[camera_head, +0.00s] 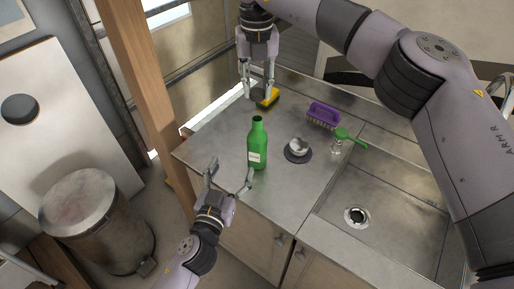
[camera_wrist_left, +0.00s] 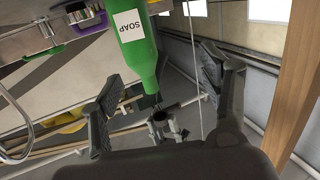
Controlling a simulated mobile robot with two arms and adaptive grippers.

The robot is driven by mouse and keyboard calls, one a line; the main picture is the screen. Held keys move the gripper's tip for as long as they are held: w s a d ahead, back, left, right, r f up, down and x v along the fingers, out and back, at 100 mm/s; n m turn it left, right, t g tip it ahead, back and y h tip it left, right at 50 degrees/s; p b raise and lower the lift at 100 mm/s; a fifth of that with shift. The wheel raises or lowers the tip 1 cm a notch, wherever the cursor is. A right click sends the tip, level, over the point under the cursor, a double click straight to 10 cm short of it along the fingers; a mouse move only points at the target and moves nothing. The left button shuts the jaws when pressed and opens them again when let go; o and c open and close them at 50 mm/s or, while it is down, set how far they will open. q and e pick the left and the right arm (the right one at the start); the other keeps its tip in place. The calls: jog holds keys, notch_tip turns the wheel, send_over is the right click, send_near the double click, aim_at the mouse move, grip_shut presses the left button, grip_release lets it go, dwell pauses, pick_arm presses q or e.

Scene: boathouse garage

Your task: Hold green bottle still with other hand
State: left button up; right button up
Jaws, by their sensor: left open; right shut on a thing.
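The green bottle (camera_head: 257,146) stands upright on the metal counter. Its white label reads SOAP in the left wrist view (camera_wrist_left: 135,45). My left gripper (camera_head: 231,174) is open, in front of and slightly left of the bottle. In the left wrist view its fingers (camera_wrist_left: 158,95) are spread wide, with the bottle showing beyond and between them; no contact is visible. My right gripper (camera_head: 257,95) comes down from above behind the bottle, shut on a yellow and dark sponge (camera_head: 268,98) near the counter's back left edge.
A purple brush (camera_head: 323,114), a small metal cup on a dark round mat (camera_head: 297,153) and a green-handled tool (camera_head: 350,138) lie right of the bottle. The sink (camera_head: 385,205) is at the right. A metal bin (camera_head: 95,220) stands on the floor at left, beside a wooden post (camera_head: 150,90).

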aim_at(254, 146)
pick_arm(q)
jog(key=shift+d+r+m+h, duration=0.15)
jog(key=shift+d+m+h, duration=0.2)
jog(key=shift+d, duration=0.3)
jog(key=shift+d+r+m+h, duration=0.1)
jog(key=shift+d+m+h, duration=0.05)
jog(key=shift+d+h, duration=0.4)
jog(key=x, duration=1.2)
grip_shut()
